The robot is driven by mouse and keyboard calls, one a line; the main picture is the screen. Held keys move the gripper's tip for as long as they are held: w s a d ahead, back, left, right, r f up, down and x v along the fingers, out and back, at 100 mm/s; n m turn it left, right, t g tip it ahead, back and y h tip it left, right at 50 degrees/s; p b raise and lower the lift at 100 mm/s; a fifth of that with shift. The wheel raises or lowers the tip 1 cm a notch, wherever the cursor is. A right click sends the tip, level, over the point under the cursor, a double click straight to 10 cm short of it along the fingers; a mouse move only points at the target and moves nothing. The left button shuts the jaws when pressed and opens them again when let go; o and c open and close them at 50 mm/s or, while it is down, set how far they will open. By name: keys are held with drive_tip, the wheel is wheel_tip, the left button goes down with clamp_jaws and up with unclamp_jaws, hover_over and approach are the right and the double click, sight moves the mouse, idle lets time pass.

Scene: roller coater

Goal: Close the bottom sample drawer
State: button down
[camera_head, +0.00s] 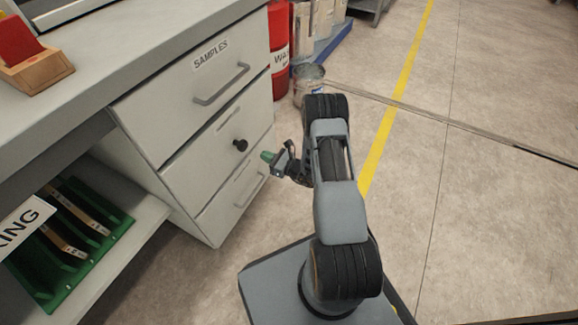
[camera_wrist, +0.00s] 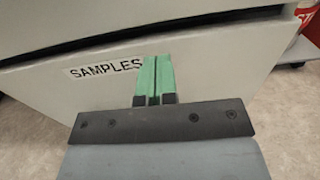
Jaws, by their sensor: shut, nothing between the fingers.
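The bottom drawer (camera_head: 225,207) is the lowest of three grey fronts in the cabinet under the bench. Its front (camera_wrist: 215,75) fills much of the wrist view, with a "SAMPLES" label (camera_wrist: 95,68) left of my fingers. A dark gap runs along its top edge. It looks nearly flush in the head view; I cannot tell whether it is fully in. My gripper (camera_head: 267,156) has green fingers and is shut and empty. In the wrist view its fingertips (camera_wrist: 155,58) point at the drawer front, just right of the label. I cannot tell whether they touch it.
Above are a middle drawer (camera_head: 205,160) with a black knob (camera_head: 240,145) and a top drawer (camera_head: 150,125) with a bar handle (camera_head: 222,85). A metal bucket (camera_head: 308,80) and a red container (camera_head: 279,40) stand behind. The floor to the right is clear.

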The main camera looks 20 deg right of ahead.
drive_tip(key=p+v, duration=0.3)
drive_tip(key=v, duration=0.8)
drive_tip(key=s+a+r+n+g+y+p, duration=0.1)
drive_tip(key=a+r+n+g+p, duration=0.35)
drive_tip(key=r, duration=0.55)
drive_tip(key=s+a+r+n+g+y+p, duration=0.1)
drive_tip(key=s+a+r+n+g+p, duration=0.25)
drive_tip(key=r, duration=0.75)
drive_tip(key=a+r+n+g+y+p, duration=0.1)
drive_tip(key=a+r+n+g+p, duration=0.2)
drive_tip(key=r+n+g+p, duration=0.5)
drive_tip(key=s+r+n+t+h+p, duration=0.1)
drive_tip(key=s+r+n+h+p, duration=0.2)
drive_tip(key=r, duration=0.8)
drive_tip(key=s+d+r+n+t+h+p, duration=0.1)
drive_tip(key=s+r+n+h+p, duration=0.3)
drive_tip(key=r+p, duration=0.4)
drive_tip(key=s+r+n+t+h+p, duration=0.3)
drive_tip(key=r+n+h+p, duration=0.2)
drive_tip(key=r, duration=0.9)
drive_tip(key=shift+s+d+r+h+p, duration=0.3)
drive_tip(key=shift+d+r+h+p, duration=0.1)
drive_tip(key=shift+h+p, duration=0.4)
